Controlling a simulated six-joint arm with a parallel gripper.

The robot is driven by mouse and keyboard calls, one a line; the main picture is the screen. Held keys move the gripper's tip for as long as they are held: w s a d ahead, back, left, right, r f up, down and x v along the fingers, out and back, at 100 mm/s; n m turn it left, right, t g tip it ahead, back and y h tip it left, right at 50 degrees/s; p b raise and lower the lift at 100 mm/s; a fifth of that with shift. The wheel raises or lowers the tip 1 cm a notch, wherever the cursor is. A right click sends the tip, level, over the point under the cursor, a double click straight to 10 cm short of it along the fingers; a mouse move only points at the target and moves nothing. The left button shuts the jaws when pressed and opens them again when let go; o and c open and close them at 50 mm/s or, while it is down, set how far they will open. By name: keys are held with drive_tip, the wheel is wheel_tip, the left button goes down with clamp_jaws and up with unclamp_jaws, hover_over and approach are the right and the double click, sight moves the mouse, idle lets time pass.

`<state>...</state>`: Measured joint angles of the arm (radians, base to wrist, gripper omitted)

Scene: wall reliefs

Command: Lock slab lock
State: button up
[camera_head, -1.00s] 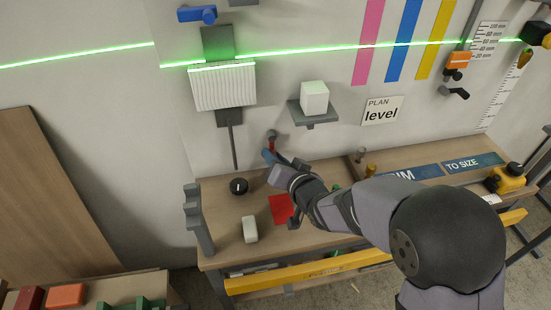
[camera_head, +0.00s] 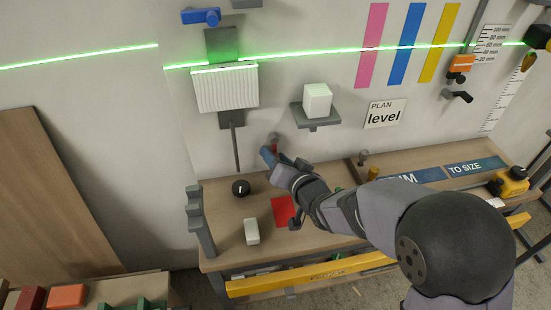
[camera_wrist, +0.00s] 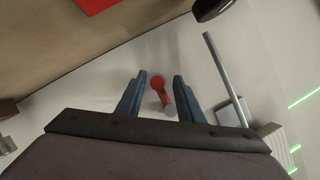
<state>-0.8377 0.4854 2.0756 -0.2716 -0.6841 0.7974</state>
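The pale ribbed slab (camera_head: 227,88) hangs on a dark bracket on the wall, with a grey rod (camera_head: 238,150) below it. A small red lever with a grey end (camera_wrist: 158,84) is on the wall right of the rod. In the head view my gripper partly hides this red lever (camera_head: 274,143). My gripper (camera_wrist: 163,76) is open, its two blue fingers on either side of the lever, with gaps showing; contact cannot be told. It also shows in the head view (camera_head: 268,154). I cannot tell for sure whether this lever is the slab lock.
The workbench (camera_head: 225,225) below carries a black knob (camera_head: 241,188), a white block (camera_head: 252,231) and a red square (camera_head: 283,210). A wall shelf with a white cube (camera_head: 317,100) is right of my gripper. A blue handle (camera_head: 201,16) is above the slab.

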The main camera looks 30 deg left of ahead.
wheel_tip(320, 180, up, 9)
drive_tip(key=shift+a+f, duration=0.1)
drive_tip(key=shift+a, duration=0.05)
drive_tip(key=shift+s+r, duration=0.1)
drive_tip(key=shift+r, duration=0.45)
drive_tip(key=shift+f, duration=0.15)
drive_tip(key=shift+p, duration=0.4)
